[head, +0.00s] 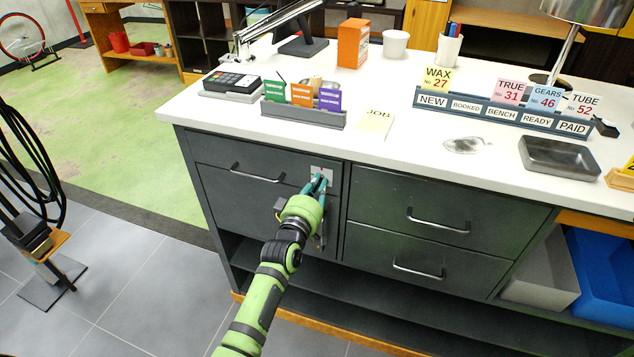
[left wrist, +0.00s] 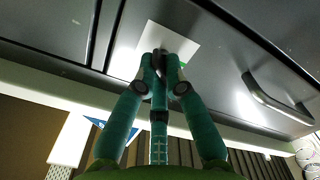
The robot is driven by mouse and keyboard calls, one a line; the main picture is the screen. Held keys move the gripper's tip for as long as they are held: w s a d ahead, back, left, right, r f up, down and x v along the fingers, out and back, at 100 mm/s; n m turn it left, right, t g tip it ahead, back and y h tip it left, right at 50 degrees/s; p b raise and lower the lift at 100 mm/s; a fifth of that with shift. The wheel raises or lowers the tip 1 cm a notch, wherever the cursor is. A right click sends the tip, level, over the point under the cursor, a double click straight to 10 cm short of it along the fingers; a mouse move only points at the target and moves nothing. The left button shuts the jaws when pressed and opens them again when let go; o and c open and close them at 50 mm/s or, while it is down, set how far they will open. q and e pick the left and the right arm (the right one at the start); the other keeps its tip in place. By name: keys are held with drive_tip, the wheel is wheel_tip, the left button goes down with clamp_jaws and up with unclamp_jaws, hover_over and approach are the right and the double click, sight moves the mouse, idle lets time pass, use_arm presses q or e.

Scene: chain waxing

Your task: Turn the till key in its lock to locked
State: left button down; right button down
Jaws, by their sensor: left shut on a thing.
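The till lock's pale plate (head: 322,172) is on the dark drawer front under the counter, near the drawer's right end. It also shows in the left wrist view (left wrist: 185,45). My left gripper (head: 318,181) is at the plate, its teal fingers (left wrist: 161,62) closed together on the small dark till key (left wrist: 163,66). The fingers hide most of the key and the lock, so I cannot tell which way the key is turned. My right gripper is not in view.
A drawer handle (head: 257,174) is left of the lock, and more drawers (head: 430,225) are to the right. The white counter (head: 400,150) above holds a card terminal (head: 232,82), a card rack (head: 305,115) and a metal tray (head: 559,158).

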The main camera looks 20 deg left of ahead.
use_arm(q)
drive_tip(key=m+p, duration=0.1)
drive_tip(key=m, duration=0.4)
drive_tip(key=shift+m, duration=0.3)
drive_tip(key=m, duration=0.4)
drive_tip(key=shift+d+f+m, duration=0.1)
drive_tip(key=shift+f+m, duration=0.05)
drive_tip(key=shift+m, duration=0.55)
drive_tip(key=c, duration=1.3)
unclamp_jaws()
drive_tip(key=s, duration=1.2)
drive_tip(key=shift+a, duration=0.2)
drive_tip(key=shift+f, duration=0.1)
